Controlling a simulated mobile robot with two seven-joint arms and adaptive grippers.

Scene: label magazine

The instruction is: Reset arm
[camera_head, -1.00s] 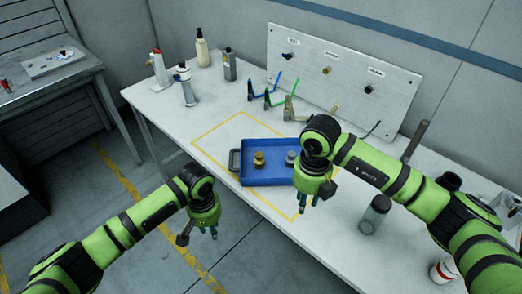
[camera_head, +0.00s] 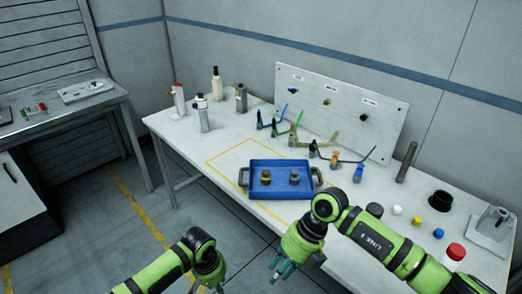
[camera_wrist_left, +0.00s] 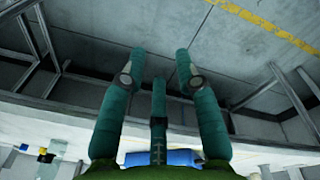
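My right gripper (camera_head: 283,267) shows in the head view in front of the table's near edge. Its teal fingers point down, stand apart and hold nothing. My left gripper (camera_head: 212,285) is at the bottom of the head view, its fingers mostly cut off. In the left wrist view the left gripper's fingers (camera_wrist_left: 156,75) are spread with nothing between them, over the floor. A blue tray (camera_head: 264,191) on the table holds a brass-coloured piece and a grey piece. Both grippers are apart from it.
The white table (camera_head: 225,137) carries bottles at the far left, coloured hooks before an upright panel (camera_head: 337,75), and small caps and a dark cylinder (camera_head: 407,162) at right. A yellow outline surrounds part of the tray area. A grey bench (camera_head: 60,125) stands at left.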

